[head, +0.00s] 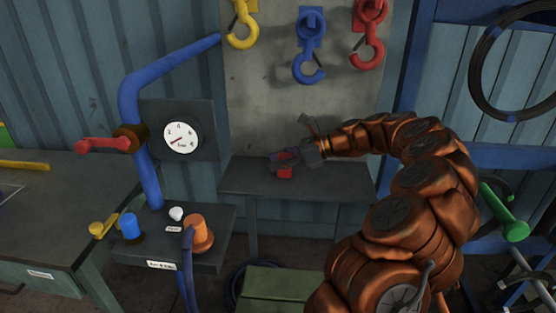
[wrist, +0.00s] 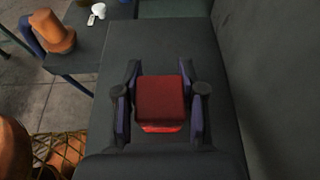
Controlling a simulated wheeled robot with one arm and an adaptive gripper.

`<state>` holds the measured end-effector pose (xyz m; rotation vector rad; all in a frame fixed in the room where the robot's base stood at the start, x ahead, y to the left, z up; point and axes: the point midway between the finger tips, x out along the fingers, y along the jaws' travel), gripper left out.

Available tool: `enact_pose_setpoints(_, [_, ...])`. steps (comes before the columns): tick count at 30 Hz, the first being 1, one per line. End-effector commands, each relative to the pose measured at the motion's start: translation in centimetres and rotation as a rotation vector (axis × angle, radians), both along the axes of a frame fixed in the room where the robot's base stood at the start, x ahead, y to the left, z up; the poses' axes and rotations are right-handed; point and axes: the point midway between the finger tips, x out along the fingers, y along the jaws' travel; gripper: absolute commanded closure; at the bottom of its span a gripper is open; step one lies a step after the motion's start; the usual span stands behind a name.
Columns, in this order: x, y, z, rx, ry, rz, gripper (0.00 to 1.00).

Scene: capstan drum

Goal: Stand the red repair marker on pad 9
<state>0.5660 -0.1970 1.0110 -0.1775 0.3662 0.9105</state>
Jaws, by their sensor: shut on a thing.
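My gripper (head: 288,158) is out over the dark shelf table (head: 335,180) below the hook board. It is shut on a red block (head: 285,173), seemingly the red repair marker. In the wrist view the red block (wrist: 160,98) sits between both fingers, with a dark red top and a brighter red lower side facing the camera. I cannot tell whether it touches the table top. No pad with a readable 9 shows in either view.
Yellow, blue (head: 308,60) and red hooks hang above the table. Left are a gauge (head: 181,137), a red lever (head: 103,145) on a blue pipe, and a low stand with an orange knob (head: 198,232). A green box (head: 275,290) lies below. The table top around the gripper looks clear.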

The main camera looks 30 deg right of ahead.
Motion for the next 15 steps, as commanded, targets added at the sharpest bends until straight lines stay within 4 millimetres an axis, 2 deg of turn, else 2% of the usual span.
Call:
enact_pose_setpoints(8, [-0.02, -0.02, -0.15, 0.001, -0.001, -0.001, 0.97])
enact_pose_setpoints(9, [-0.02, -0.04, -0.17, 0.000, -0.001, -0.002, 0.58])
enact_pose_setpoints(15, [-0.02, -0.04, -0.15, 0.000, -0.002, -0.001, 0.37])
